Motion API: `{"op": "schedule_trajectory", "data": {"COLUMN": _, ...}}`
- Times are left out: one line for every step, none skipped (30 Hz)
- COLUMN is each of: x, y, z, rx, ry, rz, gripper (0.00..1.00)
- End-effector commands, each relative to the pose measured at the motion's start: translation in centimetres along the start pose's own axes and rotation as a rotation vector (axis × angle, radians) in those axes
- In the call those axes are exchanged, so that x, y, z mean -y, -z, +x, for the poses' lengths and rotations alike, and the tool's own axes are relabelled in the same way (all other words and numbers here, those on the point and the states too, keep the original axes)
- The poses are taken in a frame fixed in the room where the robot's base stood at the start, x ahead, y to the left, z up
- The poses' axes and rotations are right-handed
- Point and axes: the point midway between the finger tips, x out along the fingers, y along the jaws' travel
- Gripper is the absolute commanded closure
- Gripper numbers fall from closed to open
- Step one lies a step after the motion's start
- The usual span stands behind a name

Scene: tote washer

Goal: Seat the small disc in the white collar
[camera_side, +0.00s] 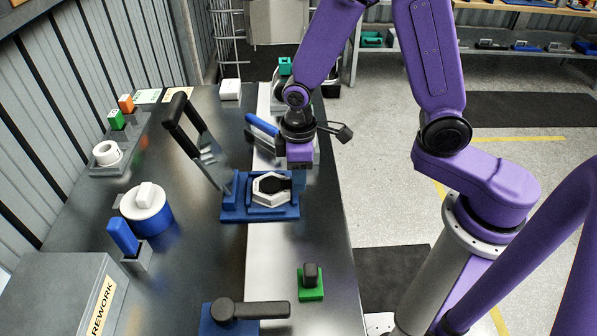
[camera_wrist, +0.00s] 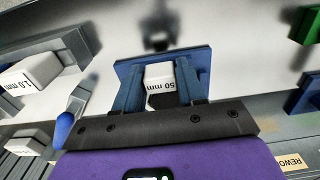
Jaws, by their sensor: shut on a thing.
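My gripper (camera_side: 300,172) points down at the right side of a blue fixture (camera_side: 230,212). In the wrist view my gripper (camera_wrist: 159,70) has its two blue fingers closed on a white block (camera_wrist: 160,76) printed "50 mm", over a blue plate (camera_wrist: 203,56). I cannot tell whether the block touches the plate. A white ring-shaped collar (camera_side: 105,152) sits on a grey holder at the far left. A pale hexagonal frame (camera_side: 262,190) lies in the blue fixture. I cannot make out a small disc; it may be hidden.
A dark-handled lever (camera_side: 183,130) rises behind the fixture. A blue-and-white pot (camera_side: 146,212), a blue block in a grey holder (camera_side: 124,238) and a grey REWORK box (camera_side: 60,290) stand left. A green block with a black knob (camera_side: 311,282) is in front. A "1.0 mm" block (camera_wrist: 30,72) lies left.

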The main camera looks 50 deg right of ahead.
Motion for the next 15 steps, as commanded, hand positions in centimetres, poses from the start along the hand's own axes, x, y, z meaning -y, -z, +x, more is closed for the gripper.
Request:
{"op": "schedule_trajectory", "data": {"x": 0.00, "y": 0.02, "z": -0.04, "rx": -0.001, "ry": 0.000, "rz": 0.000, "gripper": 1.00}}
{"op": "schedule_trajectory", "data": {"x": 0.00, "y": 0.02, "z": -0.03, "rx": 0.000, "ry": 0.000, "rz": 0.000, "gripper": 1.00}}
{"op": "schedule_trajectory", "data": {"x": 0.00, "y": 0.02, "z": -0.03, "rx": 0.000, "ry": 0.000, "rz": 0.000, "gripper": 1.00}}
{"op": "schedule_trajectory", "data": {"x": 0.00, "y": 0.02, "z": -0.03, "rx": 0.000, "ry": 0.000, "rz": 0.000, "gripper": 1.00}}
{"op": "schedule_trajectory", "data": {"x": 0.00, "y": 0.02, "z": -0.03, "rx": 0.000, "ry": 0.000, "rz": 0.000, "gripper": 1.00}}
{"op": "schedule_trajectory", "data": {"x": 0.00, "y": 0.02, "z": -0.03, "rx": 0.000, "ry": 0.000, "rz": 0.000, "gripper": 1.00}}
{"op": "schedule_trajectory", "data": {"x": 0.00, "y": 0.02, "z": -0.03, "rx": 0.000, "ry": 0.000, "rz": 0.000, "gripper": 1.00}}
{"op": "schedule_trajectory", "data": {"x": 0.00, "y": 0.02, "z": -0.03, "rx": 0.000, "ry": 0.000, "rz": 0.000, "gripper": 1.00}}
{"op": "schedule_trajectory", "data": {"x": 0.00, "y": 0.02, "z": -0.02, "rx": 0.000, "ry": 0.000, "rz": 0.000, "gripper": 1.00}}
{"op": "schedule_trajectory", "data": {"x": 0.00, "y": 0.01, "z": 0.00, "rx": 0.000, "ry": 0.000, "rz": 0.000, "gripper": 1.00}}
{"op": "schedule_trajectory", "data": {"x": 0.00, "y": 0.01, "z": 0.04, "rx": 0.000, "ry": 0.000, "rz": 0.000, "gripper": 1.00}}
{"op": "schedule_trajectory", "data": {"x": 0.01, "y": 0.00, "z": 0.12, "rx": 0.000, "ry": 0.000, "rz": 0.000, "gripper": 1.00}}
{"op": "schedule_trajectory", "data": {"x": 0.01, "y": -0.01, "z": 0.17, "rx": 0.000, "ry": 0.000, "rz": 0.000, "gripper": 1.00}}
{"op": "schedule_trajectory", "data": {"x": 0.01, "y": -0.01, "z": 0.23, "rx": 0.000, "ry": 0.000, "rz": 0.000, "gripper": 1.00}}
{"op": "schedule_trajectory", "data": {"x": 0.01, "y": 0.00, "z": 0.28, "rx": 0.000, "ry": 0.000, "rz": 0.000, "gripper": 1.00}}
